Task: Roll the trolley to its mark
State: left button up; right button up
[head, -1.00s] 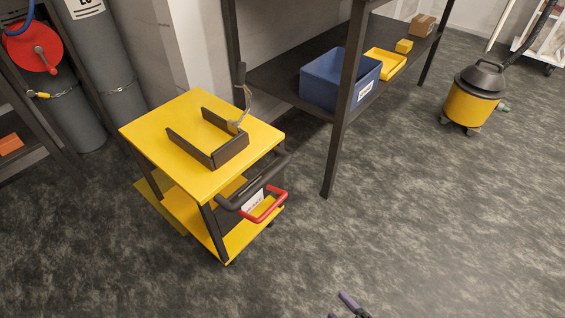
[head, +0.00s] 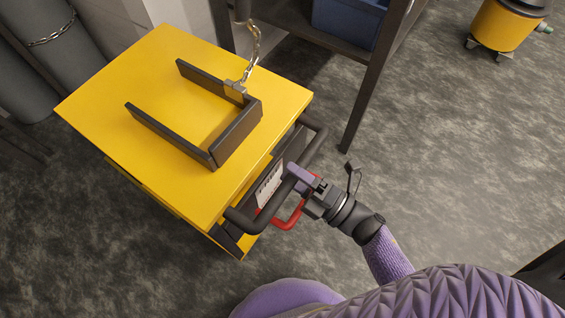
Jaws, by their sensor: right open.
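The yellow trolley (head: 110,100) stands at the left of the head view, with its black push handle (head: 317,140) on the side facing me. A red bar (head: 290,218) sits just below this handle. My right gripper (head: 297,180) is open at the middle of the black handle, its purple fingertips overlapping it in the picture. I cannot tell whether the handle lies between the fingers. A dark U-shaped bracket (head: 240,133) lies on the trolley top. I cannot make out a floor mark for certain. My left gripper is out of view.
A chain (head: 254,45) runs from the bracket to a dark post. A bench leg (head: 375,90) stands just right of the trolley, with a blue bin (head: 345,18) behind it. Grey cylinders (head: 30,70) stand at left. A yellow vacuum (head: 505,25) is far right; floor between is clear.

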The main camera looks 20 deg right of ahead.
jog(key=shift+x, duration=1.15)
grip_shut()
dwell(0.5)
